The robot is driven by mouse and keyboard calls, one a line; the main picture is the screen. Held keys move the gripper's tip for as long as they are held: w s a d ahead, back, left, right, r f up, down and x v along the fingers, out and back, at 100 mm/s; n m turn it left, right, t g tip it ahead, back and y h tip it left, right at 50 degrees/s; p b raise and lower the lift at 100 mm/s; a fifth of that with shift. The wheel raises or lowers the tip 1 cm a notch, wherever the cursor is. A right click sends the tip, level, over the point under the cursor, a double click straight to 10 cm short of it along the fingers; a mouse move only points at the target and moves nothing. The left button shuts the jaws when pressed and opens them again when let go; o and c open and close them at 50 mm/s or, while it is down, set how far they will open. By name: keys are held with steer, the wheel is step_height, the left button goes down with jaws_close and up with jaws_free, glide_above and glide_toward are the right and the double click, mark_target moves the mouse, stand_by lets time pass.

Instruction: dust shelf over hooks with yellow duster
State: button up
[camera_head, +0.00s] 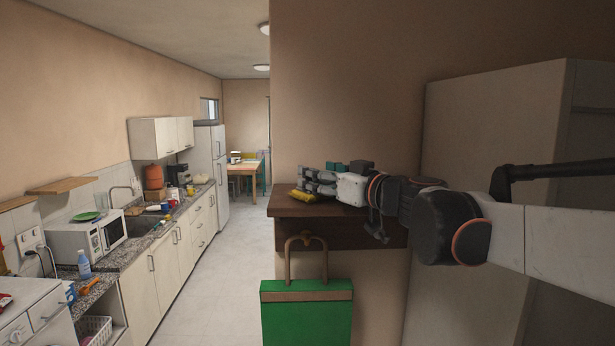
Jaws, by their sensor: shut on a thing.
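A dark brown wooden shelf (285,210) is fixed to the beige wall in the middle of the view. A green bag (306,312) with a brown handle hangs at its front; the hook itself is hard to make out. My arm reaches in from the right, and my gripper (308,186) is low over the shelf top. A yellow duster (301,195) shows at the fingertips, close to the shelf surface near its left end. My gripper is shut on the duster; whether the duster touches the shelf is hard to tell.
Small teal and dark blocks (361,167) show behind my gripper at the shelf. A tall pale cabinet (488,130) stands to the right. A kitchen counter with a microwave (75,243) and sink runs along the left. The floor (215,270) between is clear.

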steer(key=shift+a, duration=3.7)
steer(key=shift+w+a+r+p, duration=0.15)
steer(key=shift+r+p, duration=0.15)
steer(key=shift+r, duration=0.15)
steer(key=shift+a+r+p, duration=0.1)
steer(key=shift+r+p, duration=0.15)
steer(key=shift+r, duration=0.2)
steer(key=shift+d+r+p, duration=0.15)
steer(key=shift+r+p, duration=0.35)
steer(key=shift+r, duration=0.35)
steer(key=shift+r+p, duration=0.65)
steer(key=shift+r, duration=0.55)
